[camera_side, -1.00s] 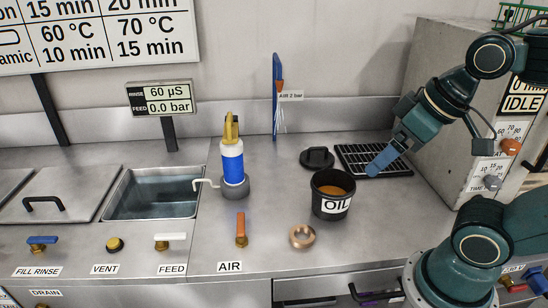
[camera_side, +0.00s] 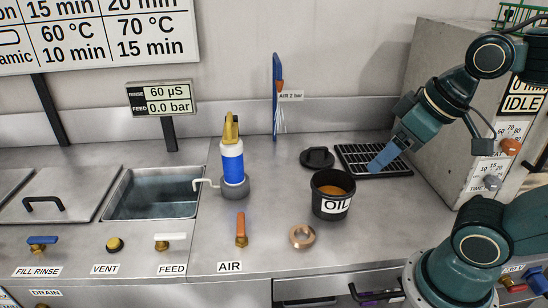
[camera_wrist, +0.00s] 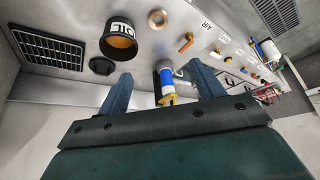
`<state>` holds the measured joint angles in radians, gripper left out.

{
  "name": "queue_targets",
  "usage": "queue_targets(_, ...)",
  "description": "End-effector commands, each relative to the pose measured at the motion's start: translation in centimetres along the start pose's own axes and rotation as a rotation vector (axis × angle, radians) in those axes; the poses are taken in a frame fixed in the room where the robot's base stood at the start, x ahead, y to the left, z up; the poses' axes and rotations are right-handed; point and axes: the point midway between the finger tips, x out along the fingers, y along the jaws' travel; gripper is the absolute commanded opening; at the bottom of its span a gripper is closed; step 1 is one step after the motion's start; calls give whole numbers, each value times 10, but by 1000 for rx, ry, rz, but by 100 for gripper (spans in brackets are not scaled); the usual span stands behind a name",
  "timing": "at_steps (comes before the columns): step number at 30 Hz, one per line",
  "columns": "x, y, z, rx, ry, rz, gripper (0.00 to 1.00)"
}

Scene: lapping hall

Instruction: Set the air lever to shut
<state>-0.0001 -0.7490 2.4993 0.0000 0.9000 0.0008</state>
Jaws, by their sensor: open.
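The air lever (camera_side: 241,230) is an orange handle above the AIR label (camera_side: 229,267) on the front of the steel bench. Its handle points away from the bench's front edge, toward the wall. In the wrist view the lever (camera_wrist: 186,42) shows beyond my gripper, at upper centre right. My gripper (camera_side: 382,160) is over the black grate at the right, well apart from the lever. In the wrist view my gripper's (camera_wrist: 163,90) two blue fingers are spread, with nothing held between them.
An oil pot (camera_side: 332,205) and a copper-coloured ring (camera_side: 302,236) stand right of the lever. A blue-white bottle (camera_side: 232,165) stands behind it. The black lid (camera_side: 317,157) and grate (camera_side: 350,156) lie near my gripper. The feed lever (camera_side: 168,241) is to the left.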

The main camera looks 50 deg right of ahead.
Motion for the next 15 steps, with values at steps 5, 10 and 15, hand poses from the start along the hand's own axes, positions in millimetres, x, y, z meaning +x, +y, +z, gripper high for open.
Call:
queue_targets(5,1,-1,-7,15,-11,-2,42)
queue_targets(10,4,-3,-25,61,-42,-4,42)
queue_targets(15,13,-6,-53,131,-88,-5,42)
